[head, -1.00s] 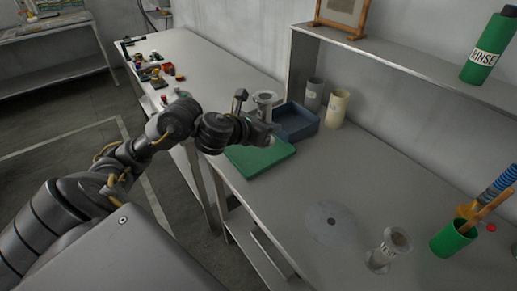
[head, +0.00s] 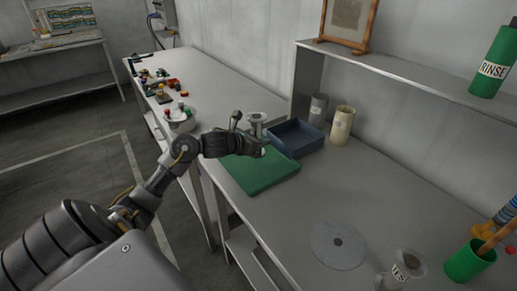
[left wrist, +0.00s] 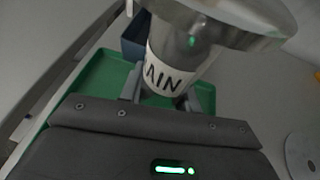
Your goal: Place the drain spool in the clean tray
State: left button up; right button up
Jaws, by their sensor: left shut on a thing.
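My left gripper (head: 262,147) is shut on the drain spool (head: 256,119), a grey metal flanged piece, and holds it upright. In the left wrist view the spool (left wrist: 172,62) shows a white label with the letters "AIN", the rest turned out of sight. The gripper fingers (left wrist: 160,95) close on its body below the wide flange. The spool is above the far part of a green tray (head: 262,180), beside a blue tray (head: 298,136). No label shows on either tray. My right gripper is not in view.
A grey cup (head: 318,108) and a cream jug (head: 342,125) stand behind the blue tray. A flat grey disc (head: 338,246), another labelled flanged piece (head: 402,268) and a green cup (head: 470,262) are at the right. The bench between the green tray and disc is clear.

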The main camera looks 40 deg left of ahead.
pick_arm(q)
jog(key=shift+w+a+f, duration=0.25)
jog(key=shift+f, duration=0.15)
notch_tip(320, 180, down, 3)
jog(key=shift+a+p, duration=0.15)
jog(key=shift+p, duration=0.45)
jog(key=shift+f, duration=0.2)
jog(key=shift+f, duration=0.2)
jog(key=o, duration=1.1)
jog(key=shift+c, duration=0.2)
